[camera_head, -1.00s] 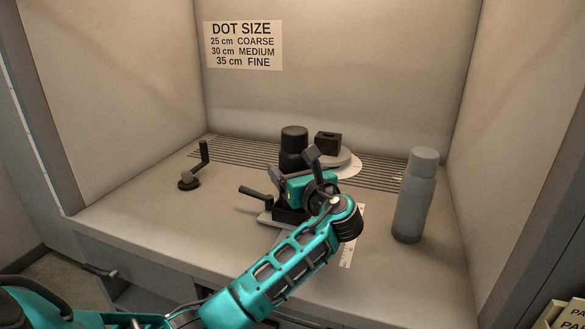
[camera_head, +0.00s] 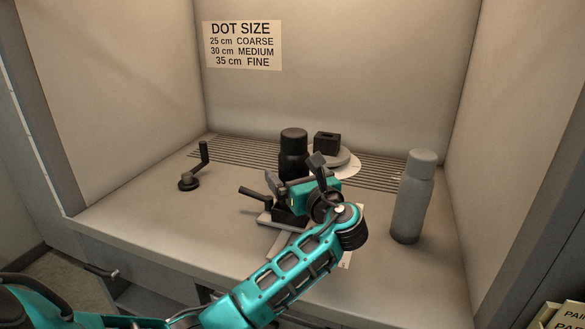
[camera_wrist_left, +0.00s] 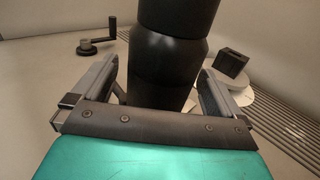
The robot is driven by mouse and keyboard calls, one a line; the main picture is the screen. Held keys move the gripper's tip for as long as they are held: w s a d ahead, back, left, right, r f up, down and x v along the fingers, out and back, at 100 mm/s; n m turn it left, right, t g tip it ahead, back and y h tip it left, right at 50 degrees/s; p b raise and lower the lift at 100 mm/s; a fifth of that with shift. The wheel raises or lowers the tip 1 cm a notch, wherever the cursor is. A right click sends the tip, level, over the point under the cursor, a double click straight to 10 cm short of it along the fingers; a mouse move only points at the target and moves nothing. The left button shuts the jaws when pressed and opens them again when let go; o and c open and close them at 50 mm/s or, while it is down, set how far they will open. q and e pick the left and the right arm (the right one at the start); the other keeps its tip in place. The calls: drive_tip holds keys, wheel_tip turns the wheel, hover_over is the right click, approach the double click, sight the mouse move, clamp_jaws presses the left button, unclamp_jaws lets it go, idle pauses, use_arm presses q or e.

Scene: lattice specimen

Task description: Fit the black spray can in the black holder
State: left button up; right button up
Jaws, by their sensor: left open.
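The black spray can (camera_head: 293,152) stands upright near the middle of the bench, its dark cap on top. It also shows large in the left wrist view (camera_wrist_left: 168,62), between the two fingers. The black holder (camera_head: 288,214), with a side lever and a pale base plate, is below and in front of it. My left gripper (camera_head: 294,172) is open, its fingers on either side of the can, with visible gaps beside it. The can's lower end is hidden by the gripper, so I cannot tell how it sits in the holder. My right gripper is out of view.
A grey spray can (camera_head: 413,197) stands at the right. A black crank handle (camera_head: 192,172) stands at the left. A black block (camera_head: 327,142) sits on a round grey disc (camera_head: 345,158) behind the gripper. Walls enclose the bench; its left front is clear.

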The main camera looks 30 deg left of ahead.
use_arm(q)
drive_tip(key=p+v, duration=0.2)
drive_tip(key=v, duration=0.1)
drive_tip(key=shift+s+d, duration=0.1)
drive_tip(key=shift+d, duration=0.05)
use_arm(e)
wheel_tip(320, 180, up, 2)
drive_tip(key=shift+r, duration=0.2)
use_arm(q)
drive_tip(key=shift+s+d+f, duration=0.1)
drive_tip(key=shift+s+d, duration=0.15)
drive_tip(key=shift+d, duration=0.25)
drive_tip(key=v, duration=1.1)
drive_tip(key=shift+s+d, duration=0.25)
drive_tip(key=shift+d, duration=0.05)
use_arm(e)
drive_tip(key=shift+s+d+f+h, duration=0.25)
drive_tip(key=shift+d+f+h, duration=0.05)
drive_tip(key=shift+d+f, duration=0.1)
use_arm(q)
drive_tip(key=shift+d, duration=0.1)
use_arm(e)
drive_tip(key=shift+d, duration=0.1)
